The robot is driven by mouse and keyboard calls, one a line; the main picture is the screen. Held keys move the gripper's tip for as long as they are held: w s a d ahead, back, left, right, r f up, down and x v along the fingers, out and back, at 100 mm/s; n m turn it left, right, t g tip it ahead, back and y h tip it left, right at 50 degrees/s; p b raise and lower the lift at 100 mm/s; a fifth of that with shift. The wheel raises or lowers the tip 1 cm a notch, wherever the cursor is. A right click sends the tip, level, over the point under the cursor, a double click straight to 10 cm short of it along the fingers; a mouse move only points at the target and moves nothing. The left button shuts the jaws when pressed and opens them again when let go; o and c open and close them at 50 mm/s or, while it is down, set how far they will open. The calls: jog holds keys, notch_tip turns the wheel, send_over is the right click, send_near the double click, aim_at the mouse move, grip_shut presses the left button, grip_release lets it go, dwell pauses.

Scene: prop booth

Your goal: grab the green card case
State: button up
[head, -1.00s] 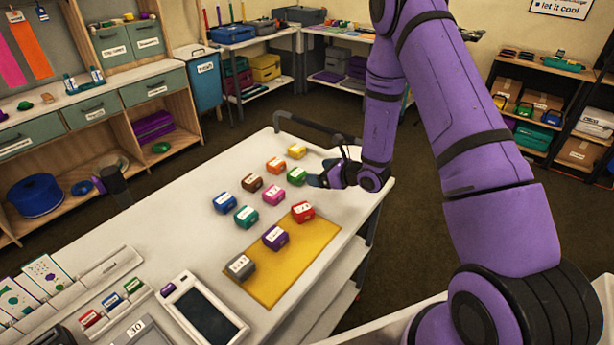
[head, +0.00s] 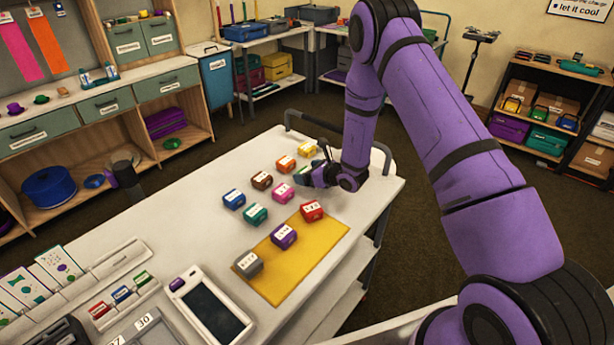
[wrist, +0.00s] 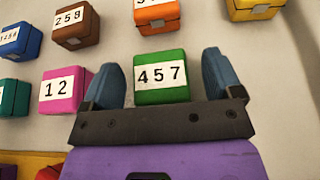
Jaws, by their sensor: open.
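The green card case (wrist: 162,93), a small box with a white label reading 457, lies on the white table. In the wrist view it sits between the two blue-grey fingers of my gripper (wrist: 160,64). The fingers stand apart, with a gap showing on either side of the case. In the head view my gripper (head: 308,173) is low over the far right part of the table and hides most of the case. I cannot tell how far down the fingers reach beside it.
A pink case (wrist: 62,92) lies close left of the left finger. Orange (wrist: 157,14), brown (wrist: 76,25) and yellow (wrist: 254,8) cases lie beyond. Red (head: 311,211), purple (head: 284,236) and grey (head: 248,264) cases are on a yellow mat (head: 282,286). A dark rail (head: 335,134) edges the table's far end.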

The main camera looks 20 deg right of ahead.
jog(key=shift+w+a+f, duration=0.1)
jog(key=shift+w+a, duration=0.05)
jog(key=shift+w, duration=0.1)
jog(key=shift+c, duration=0.4)
jog(key=c, duration=0.9)
